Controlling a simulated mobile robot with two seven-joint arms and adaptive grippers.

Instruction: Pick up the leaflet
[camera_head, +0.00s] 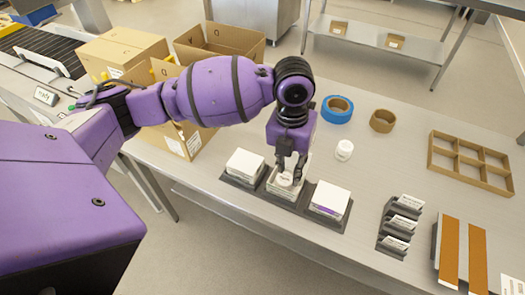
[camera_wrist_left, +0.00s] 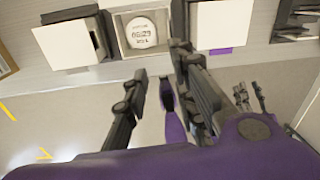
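Three dark holders stand in a row near the table's front edge. White stacks lie in the left holder (camera_head: 245,165) and the right holder (camera_head: 328,198); the right stack has a purple band. The middle holder carries a round white piece with print, clear in the left wrist view (camera_wrist_left: 142,30). I cannot tell which stack is the leaflet. My left gripper (camera_head: 290,168) points down at the middle holder. In the left wrist view its fingers (camera_wrist_left: 158,60) are apart with nothing between them. Small dark finger-like parts (camera_wrist_left: 250,95) at right there may be my right gripper.
A blue tape roll (camera_head: 337,109), a brown tape roll (camera_head: 382,121) and a white jar (camera_head: 344,150) stand behind the gripper. Cardboard boxes (camera_head: 125,50) are at left. A brown divided tray (camera_head: 470,160) and a dark card rack (camera_head: 400,225) are at right.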

